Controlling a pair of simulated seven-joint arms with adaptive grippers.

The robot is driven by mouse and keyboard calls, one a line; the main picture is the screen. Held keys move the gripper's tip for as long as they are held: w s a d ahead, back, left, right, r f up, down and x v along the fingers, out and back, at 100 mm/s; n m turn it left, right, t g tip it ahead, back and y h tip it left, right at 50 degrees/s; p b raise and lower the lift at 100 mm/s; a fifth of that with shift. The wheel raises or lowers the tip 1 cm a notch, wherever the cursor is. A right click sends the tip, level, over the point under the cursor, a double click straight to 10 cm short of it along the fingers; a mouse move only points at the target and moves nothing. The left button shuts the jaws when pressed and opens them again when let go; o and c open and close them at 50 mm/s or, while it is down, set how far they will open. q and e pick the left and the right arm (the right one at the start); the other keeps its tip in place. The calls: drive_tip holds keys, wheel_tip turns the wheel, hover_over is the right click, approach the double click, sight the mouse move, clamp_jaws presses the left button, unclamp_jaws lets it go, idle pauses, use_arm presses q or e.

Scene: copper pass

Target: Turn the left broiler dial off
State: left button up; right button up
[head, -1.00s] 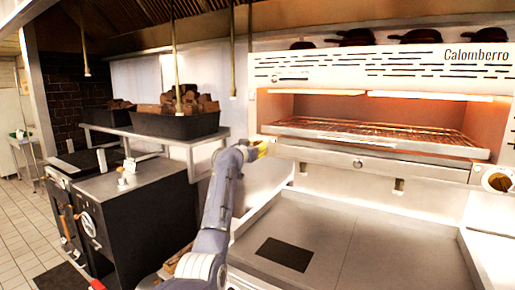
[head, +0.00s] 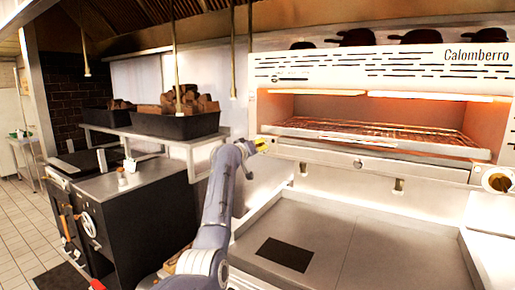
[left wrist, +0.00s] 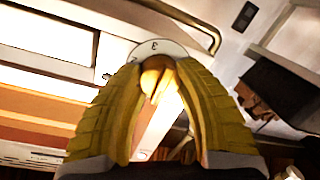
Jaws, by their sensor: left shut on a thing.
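The left broiler dial shows in the left wrist view as a brass knob (left wrist: 157,80) on a white numbered plate (left wrist: 160,48), with a "3" readable. My left gripper (left wrist: 163,76) has its yellow ribbed fingers on both sides of the knob and is shut on it. In the head view my left gripper (head: 261,145) is at the left front corner of the broiler (head: 330,152), and it hides the left dial there. The broiler's inside glows orange. My right gripper is in neither view.
The right dial (head: 497,180) is at the broiler's right front. A flat steel griddle (head: 380,250) lies below with a dark square plate (head: 285,254) on it. A wood-filled black bin (head: 175,123) stands on a shelf at left. Several black pans sit on top of the broiler.

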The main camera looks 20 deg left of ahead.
use_arm(q)
drive_tip(key=shift+d+f, duration=0.1)
drive_tip(key=shift+d, duration=0.05)
drive_tip(key=o, duration=1.4)
drive_tip(key=shift+c, duration=0.2)
drive_tip(key=shift+s, duration=0.1)
drive_tip(key=v, duration=1.1)
drive_tip(key=shift+s, duration=0.35)
